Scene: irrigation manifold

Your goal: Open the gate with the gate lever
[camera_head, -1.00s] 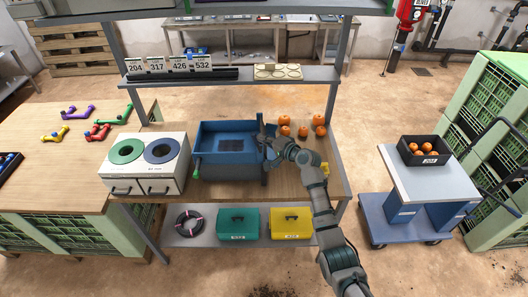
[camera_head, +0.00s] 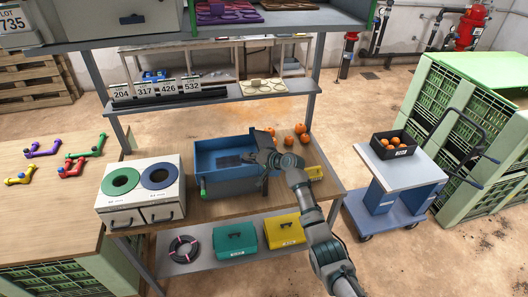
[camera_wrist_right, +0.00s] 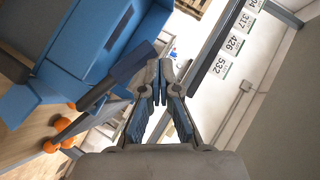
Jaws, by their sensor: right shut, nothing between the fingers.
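A blue trough (camera_head: 222,148) stands on the workbench, with a green knob (camera_head: 203,188) at its front left corner. My right gripper (camera_head: 252,158) is at the right end of the trough, its fingers pointing left over it. In the wrist view the fingertips (camera_wrist_right: 160,82) are together with nothing between them. A dark blue flat bar (camera_wrist_right: 115,82) lies close beside them, and the blue trough wall (camera_wrist_right: 85,40) is behind it. I cannot tell whether this bar is the gate lever, or whether the fingers touch it. My left gripper is not in view.
Several oranges (camera_head: 300,128) lie right of the trough. A white box (camera_head: 140,190) with green and blue rings stands left. A shelf with number cards (camera_head: 168,88) runs behind. A cart (camera_head: 400,170) carries a black crate (camera_head: 393,145).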

